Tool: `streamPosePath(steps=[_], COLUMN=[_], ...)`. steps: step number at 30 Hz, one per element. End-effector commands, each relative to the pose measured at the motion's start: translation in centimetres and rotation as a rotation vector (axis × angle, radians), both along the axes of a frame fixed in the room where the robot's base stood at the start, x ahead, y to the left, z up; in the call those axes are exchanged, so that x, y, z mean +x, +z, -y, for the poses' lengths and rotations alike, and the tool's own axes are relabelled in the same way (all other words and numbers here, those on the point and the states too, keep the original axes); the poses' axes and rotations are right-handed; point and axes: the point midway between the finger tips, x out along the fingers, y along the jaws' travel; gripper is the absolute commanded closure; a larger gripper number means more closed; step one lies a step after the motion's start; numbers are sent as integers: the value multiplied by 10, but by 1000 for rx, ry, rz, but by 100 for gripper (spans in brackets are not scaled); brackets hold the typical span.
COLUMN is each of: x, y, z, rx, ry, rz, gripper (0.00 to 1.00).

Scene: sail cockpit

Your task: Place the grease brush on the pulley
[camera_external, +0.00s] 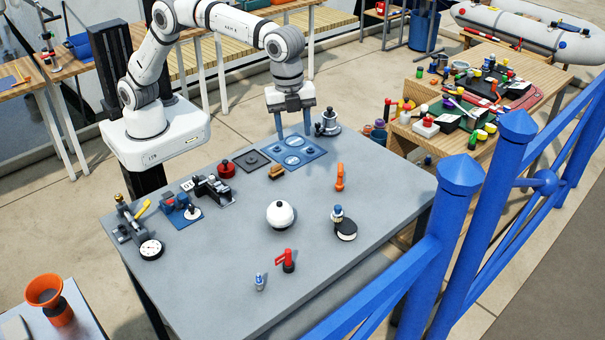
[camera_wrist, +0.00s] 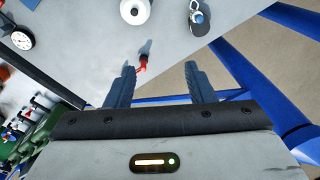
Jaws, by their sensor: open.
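My gripper (camera_external: 293,130) is open and empty, pointing down above the far side of the grey table near the blue plate. In the wrist view its two fingers (camera_wrist: 160,88) are spread with nothing between them. A small brown block, possibly the grease brush (camera_external: 277,173), lies on the table just in front of the blue plate. That disc also shows in the wrist view (camera_wrist: 200,25). The brown block does not show there.
A blue plate (camera_external: 299,153) lies at the back, fittings and a gauge (camera_external: 150,249) at left. Blue railing (camera_external: 462,200) runs along the right.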

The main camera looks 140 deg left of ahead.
Motion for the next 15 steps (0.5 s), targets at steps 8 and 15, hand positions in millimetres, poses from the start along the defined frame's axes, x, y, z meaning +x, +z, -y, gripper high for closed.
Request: streamPosePath(steps=[8, 15], x=[-104, -211], y=[53, 58], z=[59, 98], rx=[-17, -47], ry=[151, 285], rz=[68, 123], gripper=[51, 51])
